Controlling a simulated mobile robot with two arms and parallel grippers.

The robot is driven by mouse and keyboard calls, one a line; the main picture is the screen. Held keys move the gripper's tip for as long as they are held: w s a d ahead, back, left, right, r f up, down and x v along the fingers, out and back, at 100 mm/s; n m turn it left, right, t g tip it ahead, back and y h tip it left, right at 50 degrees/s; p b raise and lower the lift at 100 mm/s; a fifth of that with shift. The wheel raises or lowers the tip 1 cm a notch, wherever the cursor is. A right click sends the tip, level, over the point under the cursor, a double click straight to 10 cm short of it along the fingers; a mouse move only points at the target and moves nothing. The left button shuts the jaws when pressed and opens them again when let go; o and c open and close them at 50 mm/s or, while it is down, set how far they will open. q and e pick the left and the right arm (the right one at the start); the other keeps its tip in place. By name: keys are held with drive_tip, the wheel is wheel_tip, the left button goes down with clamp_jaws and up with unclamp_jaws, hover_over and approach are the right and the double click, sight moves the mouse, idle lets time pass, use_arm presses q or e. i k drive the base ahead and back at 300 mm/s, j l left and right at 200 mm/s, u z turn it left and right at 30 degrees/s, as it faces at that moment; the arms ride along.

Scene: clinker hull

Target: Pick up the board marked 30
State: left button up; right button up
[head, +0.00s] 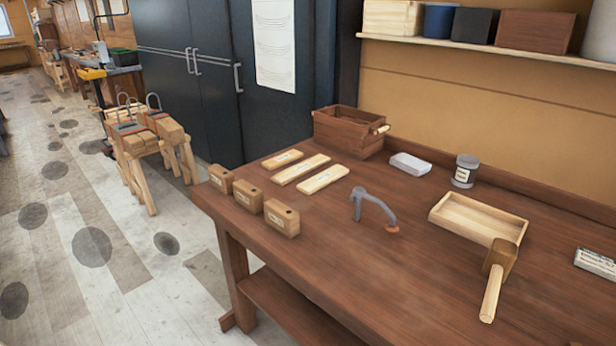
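Three pale wooden boards lie flat and apart on the brown workbench (400,290), each with a small white label. The far board (270,164) is the shortest. The middle board (290,175) is the longest. The near board (312,186) is between them in length. The marks on the labels are too small to read, so I cannot tell which one is marked 30. Neither of my grippers is in view.
Several wooden blocks (281,217) line the bench's left edge. A brown crate (340,135) stands behind the boards. A grey curved clamp-like tool (372,204) lies to their right.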

sight(287, 175)
drive_tip(key=j+z, duration=0.1)
drive_tip(key=z, duration=0.25)
drive_tip(key=i+j+z, duration=0.15)
drive_tip(key=z, duration=0.2)
drive_tip(key=j+z, duration=0.2)
drive_tip(key=z, duration=0.15)
drive_tip(key=j+z, duration=0.3)
drive_tip(key=j, duration=0.5)
drive_tip(key=j+z, duration=0.25)
drive_tip(key=j, duration=0.6)
drive_tip(key=j+z, duration=0.3)
drive_tip(key=j, duration=0.5)
drive_tip(key=k, duration=0.05)
